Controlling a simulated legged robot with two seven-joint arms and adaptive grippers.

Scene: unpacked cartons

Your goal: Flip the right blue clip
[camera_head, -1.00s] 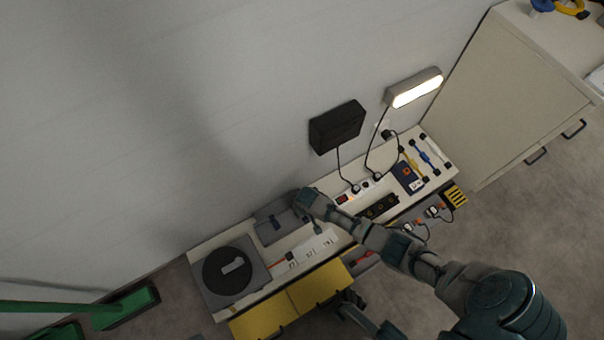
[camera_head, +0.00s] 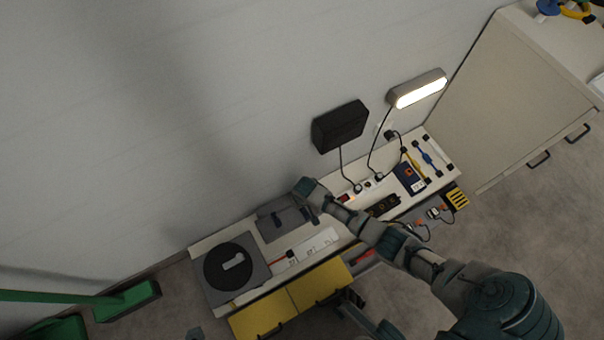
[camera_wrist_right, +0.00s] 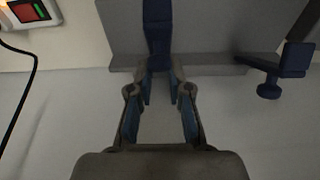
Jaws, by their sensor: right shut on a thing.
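A flat grey case (camera_head: 270,229) lies on the bench by the wall, and its edge (camera_wrist_right: 205,75) shows in the right wrist view. My right gripper (camera_head: 309,210) is at the case's right end. In the right wrist view its fingertips (camera_wrist_right: 160,72) are closed on the blue clip (camera_wrist_right: 157,28), the right one. The clip's lower end is hidden between the fingers. A second blue clip (camera_wrist_right: 286,62) sticks out from the case edge, apart from the gripper. My left gripper (camera_head: 350,297) is dark and small by the yellow drawers; its jaws are unclear.
A turntable-like grey box (camera_head: 232,268) stands left of the case. A red switch (camera_head: 348,197) is to the right, with cables running up to a black box (camera_head: 340,126) and lamp (camera_head: 417,90) on the wall.

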